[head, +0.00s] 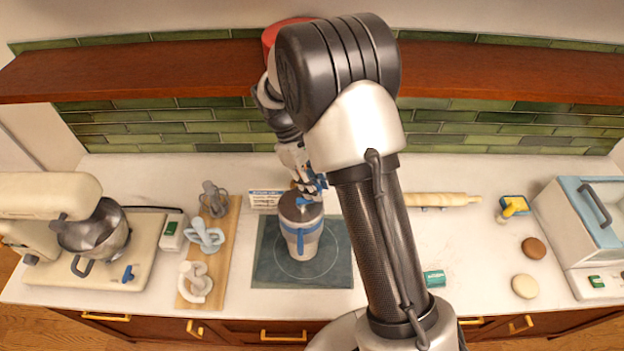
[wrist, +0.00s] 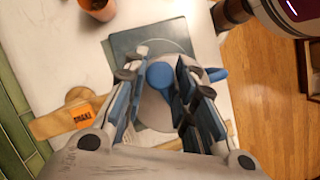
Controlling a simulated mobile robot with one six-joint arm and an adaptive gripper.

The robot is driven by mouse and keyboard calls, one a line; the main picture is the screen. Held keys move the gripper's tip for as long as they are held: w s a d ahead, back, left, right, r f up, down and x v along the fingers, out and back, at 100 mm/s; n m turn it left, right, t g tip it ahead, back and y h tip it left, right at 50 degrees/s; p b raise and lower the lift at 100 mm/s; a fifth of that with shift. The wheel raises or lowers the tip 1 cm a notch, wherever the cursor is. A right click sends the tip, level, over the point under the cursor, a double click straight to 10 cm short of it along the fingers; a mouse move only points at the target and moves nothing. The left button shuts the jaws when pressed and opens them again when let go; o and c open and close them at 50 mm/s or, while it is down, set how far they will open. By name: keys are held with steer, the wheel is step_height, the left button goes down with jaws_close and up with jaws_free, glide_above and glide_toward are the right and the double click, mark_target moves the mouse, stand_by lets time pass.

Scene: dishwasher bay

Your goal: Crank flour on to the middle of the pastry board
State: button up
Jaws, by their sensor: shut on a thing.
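The flour sifter (head: 301,238) is a grey canister with a blue band and stands upright over the middle of the pastry board. The board is a dark green square (head: 268,274) with a thin pale circle around the sifter. My gripper (head: 308,187) is at the sifter's top. In the wrist view my gripper (wrist: 163,95) has its fingers on both sides of the blue crank knob (wrist: 160,75), shut on it. I cannot see any flour on the board.
A wooden board (head: 227,245) with several whisk-like attachments lies left, beside a cream stand mixer (head: 50,200). A rolling pin (head: 440,199), a green box (head: 434,278), round pieces (head: 534,248) and a blue-lidded appliance (head: 590,215) are right. A wooden shelf (head: 150,70) runs above.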

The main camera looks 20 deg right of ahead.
steer(key=m, duration=0.2)
steer(key=s+m+y, duration=0.1)
steer(key=shift+s+m+g, duration=0.1)
steer(key=shift+m+g, duration=0.2)
steer(key=shift+m, duration=0.1)
steer(key=m, duration=0.1)
steer(key=s+m+y, duration=0.1)
steer(key=m, duration=0.1)
steer(key=m+y, duration=0.1)
steer(key=shift+s+a+m, duration=0.2)
steer(key=shift+a+m, duration=0.2)
steer(key=o, duration=1.1)
steer(key=shift+c, duration=0.2)
steer(key=v, duration=1.2)
steer(key=shift+w+g, duration=0.2)
steer(key=shift+g, duration=0.1)
steer(key=shift+f, duration=0.1)
